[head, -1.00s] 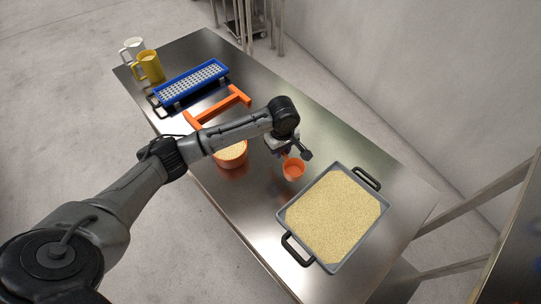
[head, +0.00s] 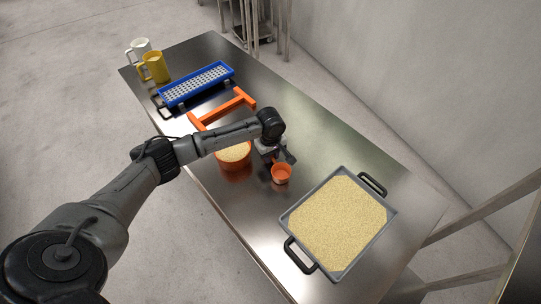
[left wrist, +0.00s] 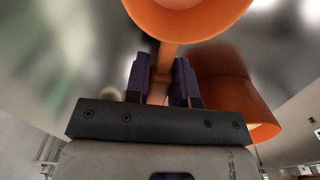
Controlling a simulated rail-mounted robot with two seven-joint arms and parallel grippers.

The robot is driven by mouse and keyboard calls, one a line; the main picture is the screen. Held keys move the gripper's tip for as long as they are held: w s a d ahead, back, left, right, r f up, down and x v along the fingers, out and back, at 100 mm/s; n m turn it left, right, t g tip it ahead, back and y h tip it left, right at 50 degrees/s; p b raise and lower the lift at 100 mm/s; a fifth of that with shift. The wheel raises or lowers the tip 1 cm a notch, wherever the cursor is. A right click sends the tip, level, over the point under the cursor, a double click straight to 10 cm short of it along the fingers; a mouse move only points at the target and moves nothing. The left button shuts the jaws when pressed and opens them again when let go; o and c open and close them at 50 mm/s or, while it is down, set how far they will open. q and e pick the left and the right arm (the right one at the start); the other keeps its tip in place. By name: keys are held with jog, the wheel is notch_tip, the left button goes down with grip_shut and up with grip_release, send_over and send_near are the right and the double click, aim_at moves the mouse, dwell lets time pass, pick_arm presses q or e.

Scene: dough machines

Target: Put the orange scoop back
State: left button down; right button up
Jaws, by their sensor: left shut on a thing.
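The orange scoop (head: 282,174) hangs from my left gripper (head: 278,157), between the orange bucket and the grey tray in the head view. In the left wrist view the two fingers of my left gripper (left wrist: 162,82) are shut on the scoop's handle (left wrist: 167,57), and the scoop's cup (left wrist: 190,18) shows at the top. An orange bucket (head: 235,163) of pale grain stands left of the scoop, partly behind my arm; in the wrist view its side (left wrist: 235,102) shows at the right. An orange stand (head: 228,110) lies behind the bucket. My right gripper is out of view.
A grey tray (head: 289,218) full of grain with black handles sits at the right of the steel table (head: 318,150). A blue tray with a perforated grey insert (head: 200,85), a yellow mug (head: 154,68) and a white mug (head: 138,50) stand at the far left.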

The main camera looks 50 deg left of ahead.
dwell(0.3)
pick_arm(q)
jog(key=c, duration=1)
grip_release()
jog(key=shift+f, duration=0.1)
jog(key=shift+o, duration=0.2)
jog(key=shift+r, duration=0.35)
notch_tip(320, 180, up, 12)
jog(key=p, duration=0.2)
jog(key=shift+f, duration=0.2)
